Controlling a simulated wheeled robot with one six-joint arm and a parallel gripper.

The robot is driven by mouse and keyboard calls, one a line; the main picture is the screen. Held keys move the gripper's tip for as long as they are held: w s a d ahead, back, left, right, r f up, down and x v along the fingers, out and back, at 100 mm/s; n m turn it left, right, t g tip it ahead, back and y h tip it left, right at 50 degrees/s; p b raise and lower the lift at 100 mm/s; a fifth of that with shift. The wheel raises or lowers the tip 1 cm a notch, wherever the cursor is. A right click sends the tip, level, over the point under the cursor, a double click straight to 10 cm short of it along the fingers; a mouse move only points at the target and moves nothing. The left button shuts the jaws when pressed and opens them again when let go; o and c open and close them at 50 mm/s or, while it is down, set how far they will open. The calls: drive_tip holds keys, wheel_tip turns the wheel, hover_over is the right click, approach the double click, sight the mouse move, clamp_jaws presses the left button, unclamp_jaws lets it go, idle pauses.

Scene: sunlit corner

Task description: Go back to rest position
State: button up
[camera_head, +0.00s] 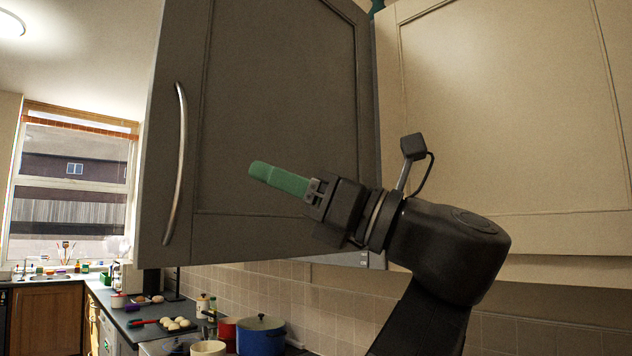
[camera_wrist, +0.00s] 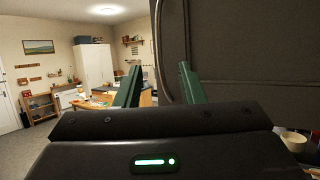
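My gripper (camera_head: 262,170) is in front of a grey wall-cabinet door (camera_head: 275,110) in the head view, with its green fingers pointing left. In the wrist view the two green fingers of my gripper (camera_wrist: 159,68) stand apart with nothing between them. The door hangs open and carries a curved metal handle (camera_head: 178,165) near its left edge. The gripper is apart from the handle, to its right. In the wrist view the door (camera_wrist: 240,55) fills the right side, close to the right finger; I cannot tell whether they touch.
Another pale cabinet front (camera_head: 510,110) is at right. Below, a counter (camera_head: 125,318) holds a blue pot (camera_head: 261,336), a tray of pale round items (camera_head: 177,325) and other kitchenware. A window (camera_head: 70,190) is at far left. The wrist view shows open floor (camera_wrist: 45,142) at left.

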idle(0.5)
drive_tip(key=p, duration=0.3)
approach(191, 146)
drive_tip(key=shift+s+a+r, duration=0.4)
drive_tip(key=shift+a, duration=0.55)
drive_tip(key=shift+s+a+r, duration=0.4)
drive_tip(key=shift+s+a, duration=0.05)
drive_tip(key=shift+a, duration=0.45)
drive_tip(key=shift+s+a+r, duration=0.4)
drive_tip(key=shift+a+r, duration=0.05)
drive_tip(key=shift+a, duration=0.5)
drive_tip(key=shift+d+f, duration=0.1)
drive_tip(key=shift+b+v, duration=1.55)
drive_tip(key=shift+v, duration=4.75)
drive_tip(key=shift+p+x, duration=1.8)
drive_tip(key=shift+x, duration=5.05)
drive_tip(key=shift+w+a, duration=0.15)
drive_tip(key=shift+a, duration=0.15)
drive_tip(key=shift+d, duration=0.1)
